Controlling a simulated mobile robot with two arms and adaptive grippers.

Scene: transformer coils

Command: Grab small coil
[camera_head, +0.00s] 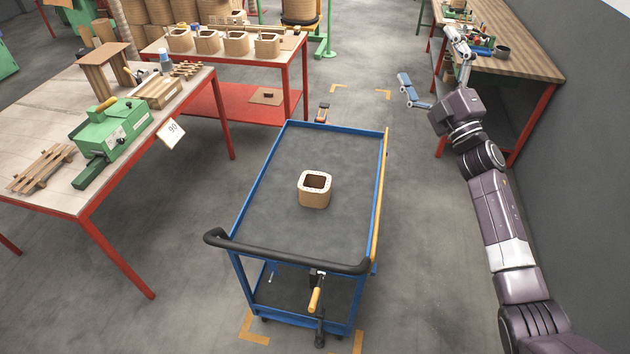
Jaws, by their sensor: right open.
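A small tan coil (314,190) with a square rounded shape and a dark hollow centre stands upright on the grey top of the blue cart (291,225). Several similar coils (236,44) stand in a row on the red-legged table at the back. My right gripper (433,72) is at the right, beyond and to the right of the cart, open and empty. It is well apart from the coil on the cart. My left gripper is not in view.
The cart has a black handle (290,256) at its near end. A table (40,199) with a green machine (110,130) stands at left. A wooden workbench (520,62) and grey wall are at right. The cart top around the coil is clear.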

